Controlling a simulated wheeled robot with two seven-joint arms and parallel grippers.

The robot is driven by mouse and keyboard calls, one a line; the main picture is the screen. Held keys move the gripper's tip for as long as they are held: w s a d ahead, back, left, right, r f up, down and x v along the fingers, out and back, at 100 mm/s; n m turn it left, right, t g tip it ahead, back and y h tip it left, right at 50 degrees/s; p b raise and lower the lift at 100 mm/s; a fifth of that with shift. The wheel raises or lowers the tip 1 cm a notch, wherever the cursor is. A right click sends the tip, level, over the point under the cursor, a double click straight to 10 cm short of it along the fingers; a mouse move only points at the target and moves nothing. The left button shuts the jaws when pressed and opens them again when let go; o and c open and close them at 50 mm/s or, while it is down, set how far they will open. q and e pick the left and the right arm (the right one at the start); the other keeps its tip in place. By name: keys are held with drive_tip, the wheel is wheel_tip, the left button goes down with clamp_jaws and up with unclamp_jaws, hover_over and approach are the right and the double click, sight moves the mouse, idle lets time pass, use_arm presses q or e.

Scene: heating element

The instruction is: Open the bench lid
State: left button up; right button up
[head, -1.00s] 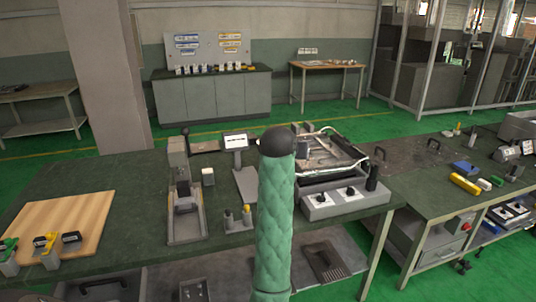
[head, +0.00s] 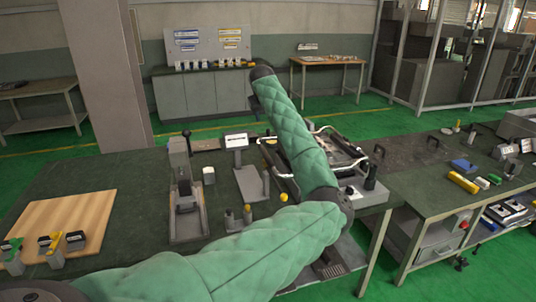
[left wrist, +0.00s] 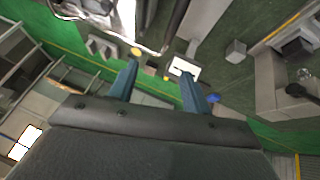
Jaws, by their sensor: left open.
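The bench lid seems to be the dark panel (head: 408,156) with two black handles, lying flat and closed on the right-hand workbench in the head view. My left arm, in a green quilted sleeve, rises over the middle of the near bench. Its hand end lies mostly behind the raised dark joint in the head view. In the left wrist view my left gripper (left wrist: 160,84) has its two blue-grey fingers spread apart, with nothing between them. It is well clear of the panel's handles. My right gripper is in neither view.
A fixture with metal rails (head: 345,150) stands behind my arm, partly hidden. A control box with black knobs (head: 362,194) is beside it. A yellow block (head: 463,183) and a blue block (head: 463,166) lie on the right bench. A wooden board (head: 65,215) lies at left.

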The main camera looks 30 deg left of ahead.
sight(268, 155)
use_arm(q)
drive_tip(key=shift+w+a+f+m+g+y+p, duration=0.3)
drive_tip(key=shift+w+f+g+p, duration=0.35)
drive_tip(key=shift+f, duration=2.85)
drive_tip(key=shift+w+a+f+m+g+y+p, duration=0.25)
drive_tip(key=shift+w+f+g, duration=0.65)
drive_tip(key=shift+f, duration=2.65)
drive_tip(key=shift+w+a+f+m+g+y+p, duration=0.3)
drive_tip(key=shift+w+f+g+p, duration=0.35)
drive_tip(key=shift+f, duration=2.85)
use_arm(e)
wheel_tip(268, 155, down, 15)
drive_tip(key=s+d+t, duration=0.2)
use_arm(q)
drive_tip(key=shift+d, duration=0.1)
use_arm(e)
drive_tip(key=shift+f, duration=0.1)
use_arm(q)
clamp_jaws()
drive_tip(key=shift+r, duration=0.1)
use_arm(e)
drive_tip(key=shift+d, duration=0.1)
